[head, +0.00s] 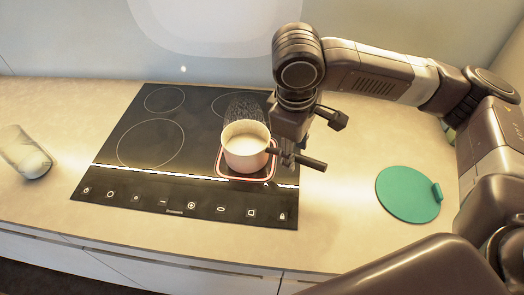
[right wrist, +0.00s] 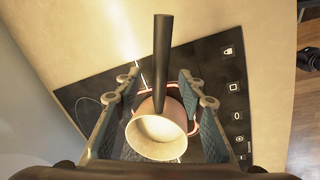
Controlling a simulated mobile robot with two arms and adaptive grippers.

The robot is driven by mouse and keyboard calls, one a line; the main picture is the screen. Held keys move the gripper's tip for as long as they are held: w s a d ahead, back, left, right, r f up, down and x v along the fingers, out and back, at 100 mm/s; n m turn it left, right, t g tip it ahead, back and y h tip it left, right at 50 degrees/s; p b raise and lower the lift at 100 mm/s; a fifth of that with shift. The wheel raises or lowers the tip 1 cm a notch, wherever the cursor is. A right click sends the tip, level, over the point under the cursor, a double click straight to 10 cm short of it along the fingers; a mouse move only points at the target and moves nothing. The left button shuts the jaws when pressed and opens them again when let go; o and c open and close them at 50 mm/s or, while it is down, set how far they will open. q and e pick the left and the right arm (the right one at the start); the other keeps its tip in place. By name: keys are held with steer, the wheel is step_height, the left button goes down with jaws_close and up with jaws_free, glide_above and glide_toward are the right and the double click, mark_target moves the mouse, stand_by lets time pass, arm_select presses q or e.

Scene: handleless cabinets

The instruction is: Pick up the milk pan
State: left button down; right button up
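The milk pan (head: 245,155) is a small, pale pot with a dark straight handle (head: 311,162) pointing right. It stands upright on the lit, red-outlined front right ring of the black cooktop (head: 115,190). My right gripper (head: 286,155) points down at the handle, just right of the pan's body. In the right wrist view, its two fingers (right wrist: 160,88) are apart, one on each side of the handle's base and the pan (right wrist: 157,135). I cannot tell whether either finger touches it. My left gripper is not in view.
A round green board or lid (head: 409,194) lies flat at the right. The counter (head: 345,225) between the cooktop and the green disc is clear. The wall is close behind.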

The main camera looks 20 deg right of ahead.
steer(key=shift+w+d+f, duration=0.1)
steer(key=shift+w+f, duration=0.05)
steer(key=shift+f, duration=0.55)
steer(key=shift+w+d+f, duration=0.1)
steer(key=shift+f, duration=0.6)
steer(key=shift+c, duration=0.6)
jaws_close()
steer(key=shift+r, duration=0.1)
